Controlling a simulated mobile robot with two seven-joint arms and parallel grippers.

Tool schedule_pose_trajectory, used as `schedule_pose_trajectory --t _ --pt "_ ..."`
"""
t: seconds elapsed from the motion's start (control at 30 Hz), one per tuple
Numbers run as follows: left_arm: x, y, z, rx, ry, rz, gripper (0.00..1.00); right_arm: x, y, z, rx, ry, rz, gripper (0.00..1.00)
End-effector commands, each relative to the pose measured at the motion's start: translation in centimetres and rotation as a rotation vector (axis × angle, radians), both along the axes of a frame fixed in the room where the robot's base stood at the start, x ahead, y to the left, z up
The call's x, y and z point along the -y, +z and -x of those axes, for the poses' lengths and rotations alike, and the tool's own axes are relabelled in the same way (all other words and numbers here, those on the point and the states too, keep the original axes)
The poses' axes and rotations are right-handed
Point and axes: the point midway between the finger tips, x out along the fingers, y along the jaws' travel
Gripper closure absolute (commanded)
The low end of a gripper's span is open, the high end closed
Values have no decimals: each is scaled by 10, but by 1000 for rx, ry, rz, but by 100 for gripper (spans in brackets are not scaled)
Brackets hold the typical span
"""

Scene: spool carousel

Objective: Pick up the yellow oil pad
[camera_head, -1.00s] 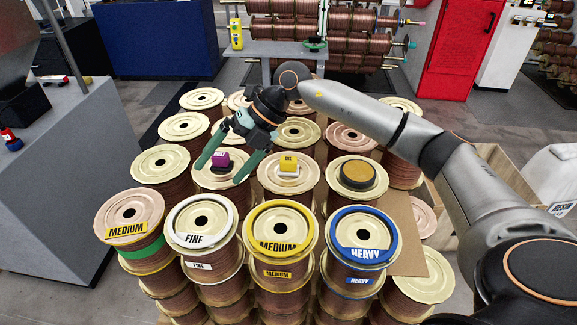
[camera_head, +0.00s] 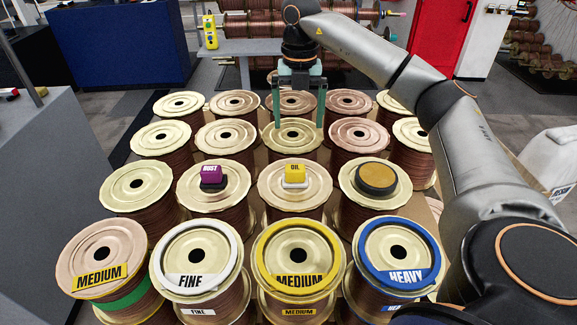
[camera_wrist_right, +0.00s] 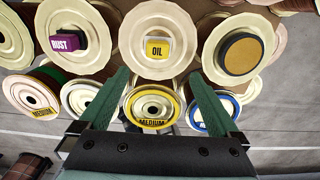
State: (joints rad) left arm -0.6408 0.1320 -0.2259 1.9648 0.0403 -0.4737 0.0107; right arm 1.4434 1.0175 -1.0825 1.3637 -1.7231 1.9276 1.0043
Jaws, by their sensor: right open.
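The yellow oil pad (camera_head: 295,173), lettered OIL, sits on a white base on top of a cream spool (camera_head: 270,192) in the second row from the front. It also shows in the right wrist view (camera_wrist_right: 158,48), beyond the fingertips and between them. My right gripper (camera_head: 299,125) is open and empty, its green fingers pointing down behind the pad in the head view, apart from it. The gripper fingers also show in the right wrist view (camera_wrist_right: 158,80). My left gripper is not in view.
A purple RUST pad (camera_head: 211,174) sits on the spool to the left, and a dark round piece with a tan top (camera_head: 376,178) on the spool to the right. Front spools carry FINE, MEDIUM and HEAVY labels. A grey counter (camera_head: 60,190) stands at the left.

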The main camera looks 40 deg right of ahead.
Motion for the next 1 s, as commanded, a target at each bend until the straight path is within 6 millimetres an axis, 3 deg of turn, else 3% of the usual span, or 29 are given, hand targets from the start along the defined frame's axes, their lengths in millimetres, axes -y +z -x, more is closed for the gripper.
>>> schedule_pose_trajectory --t 0.03,0.1,0.27,0.5,0.77,1.0 --pt "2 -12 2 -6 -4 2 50 0 -12 0 1 1 0 3" --pt "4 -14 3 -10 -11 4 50 -1 -15 0 1 2 -1 3" --pt "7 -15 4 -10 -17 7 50 -1 -27 0 -1 2 0 3" --pt "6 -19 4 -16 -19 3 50 -1 -69 0 -3 2 0 3" --pt "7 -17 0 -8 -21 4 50 -2 -92 0 1 2 -1 3" --pt "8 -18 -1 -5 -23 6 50 -6 -126 1 -2 2 -1 3"
